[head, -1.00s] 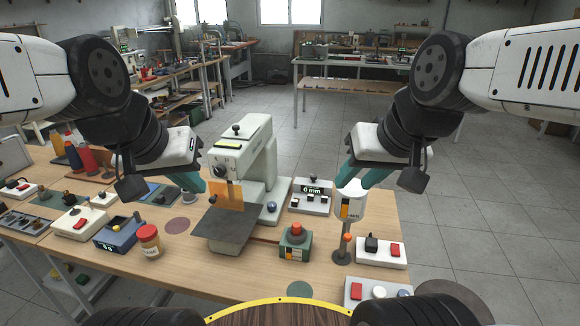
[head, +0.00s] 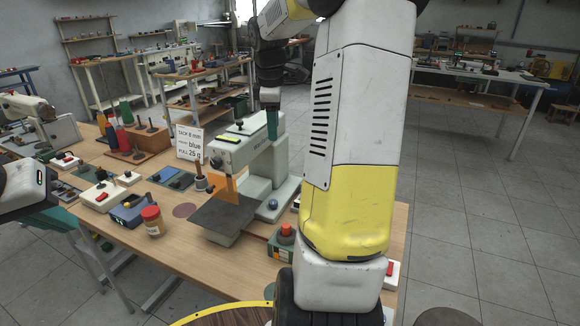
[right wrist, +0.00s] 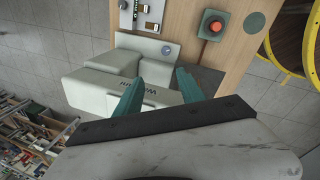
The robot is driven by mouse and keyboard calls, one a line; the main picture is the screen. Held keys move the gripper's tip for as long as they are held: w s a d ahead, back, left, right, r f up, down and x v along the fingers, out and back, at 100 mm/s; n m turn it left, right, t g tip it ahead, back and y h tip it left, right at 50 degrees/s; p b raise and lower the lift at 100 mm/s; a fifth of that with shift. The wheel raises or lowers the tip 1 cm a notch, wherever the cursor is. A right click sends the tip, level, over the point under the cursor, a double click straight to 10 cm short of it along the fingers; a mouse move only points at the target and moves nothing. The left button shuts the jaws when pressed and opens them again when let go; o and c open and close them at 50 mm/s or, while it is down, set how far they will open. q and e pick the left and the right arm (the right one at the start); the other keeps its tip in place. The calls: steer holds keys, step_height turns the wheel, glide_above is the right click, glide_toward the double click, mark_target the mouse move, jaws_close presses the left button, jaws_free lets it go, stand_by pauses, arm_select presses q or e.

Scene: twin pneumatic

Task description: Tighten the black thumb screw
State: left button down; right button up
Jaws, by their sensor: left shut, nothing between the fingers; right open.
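The pale press-like machine (head: 262,160) stands on the wooden bench, with an orange plate on its front. A small black knob, probably the thumb screw (head: 239,122), sits on top of its head. My right gripper (head: 271,128) points down by the machine's far right side, to the right of the knob and apart from it. In the right wrist view its two teal fingers (right wrist: 160,78) are spread over the machine body (right wrist: 110,90) with nothing between them; the black knob cannot be made out there. My left gripper (head: 62,218) is shut and empty at the far left edge.
A red button box (head: 285,240) and a dark plate (head: 226,217) are in front of the machine. A blue knob (head: 273,204) is on its base. A jar (head: 152,222), scale (head: 127,213) and sign card (head: 189,144) stand left. My right arm hides the bench's right part.

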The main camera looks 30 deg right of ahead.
steer(key=w+d+f+n+g+y, duration=0.1)
steer(key=w+d+f+n, duration=0.2)
steer(key=d+f, duration=0.65)
steer(key=w+d+f+n+g, duration=0.1)
steer(key=w+d+f+n, duration=0.2)
steer(key=d+f, duration=0.65)
steer(key=f, duration=0.2)
steer(key=d+f, duration=0.2)
steer(key=f, duration=0.1)
steer(key=shift+s+d+f, duration=0.1)
steer(key=shift+s+f, duration=0.15)
steer(key=shift+f, duration=0.6)
jaws_close()
